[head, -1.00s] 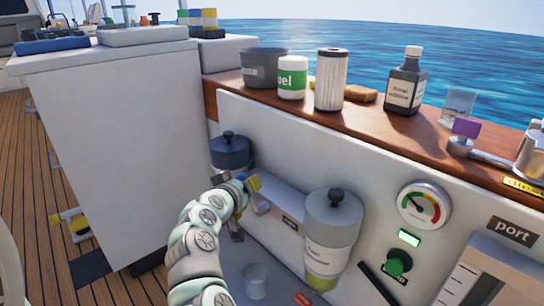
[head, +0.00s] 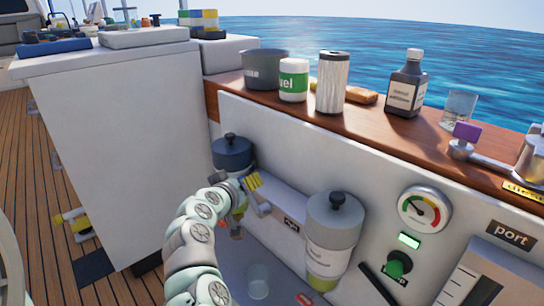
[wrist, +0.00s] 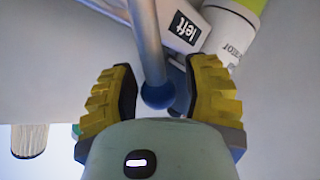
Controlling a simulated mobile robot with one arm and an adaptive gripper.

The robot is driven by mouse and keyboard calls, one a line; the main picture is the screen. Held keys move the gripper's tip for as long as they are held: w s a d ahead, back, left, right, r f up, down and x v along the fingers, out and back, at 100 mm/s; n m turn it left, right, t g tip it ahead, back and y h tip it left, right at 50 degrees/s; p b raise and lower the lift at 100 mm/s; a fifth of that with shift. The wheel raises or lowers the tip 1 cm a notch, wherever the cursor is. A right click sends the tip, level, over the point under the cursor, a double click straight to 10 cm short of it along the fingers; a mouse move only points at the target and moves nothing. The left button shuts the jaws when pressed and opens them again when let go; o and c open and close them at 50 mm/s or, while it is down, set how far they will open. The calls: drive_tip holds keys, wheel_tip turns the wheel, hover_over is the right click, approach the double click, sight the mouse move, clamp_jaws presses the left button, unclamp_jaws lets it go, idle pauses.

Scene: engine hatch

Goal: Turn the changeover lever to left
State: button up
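The changeover lever (wrist: 145,40) shows in the wrist view as a grey metal rod with a blue ball end (wrist: 158,95). A white plate marked "left" (wrist: 187,28) is to the right of the rod. My gripper (wrist: 160,92) is open, with its yellow ridged fingers on either side of the blue ball and a gap visible on both sides. In the head view my gripper (head: 248,190) is low at the hatch wall, between the two canisters. There it hides most of the lever, and the ball cannot be made out.
A dark-lidded canister (head: 231,152) stands behind my gripper, and a grey filter canister (head: 333,235) hangs to its right. A clear cup (head: 258,280) is on the hatch floor below. A gauge (head: 424,209) and a green knob (head: 400,264) are farther right.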

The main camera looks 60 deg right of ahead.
drive_tip(key=shift+s+f, duration=0.1)
drive_tip(key=shift+s, duration=0.1)
drive_tip(key=shift+a, duration=0.1)
drive_tip(key=v, duration=1.1)
drive_tip(key=shift+a+r, duration=0.25)
drive_tip(key=shift+a, duration=0.05)
idle(0.5)
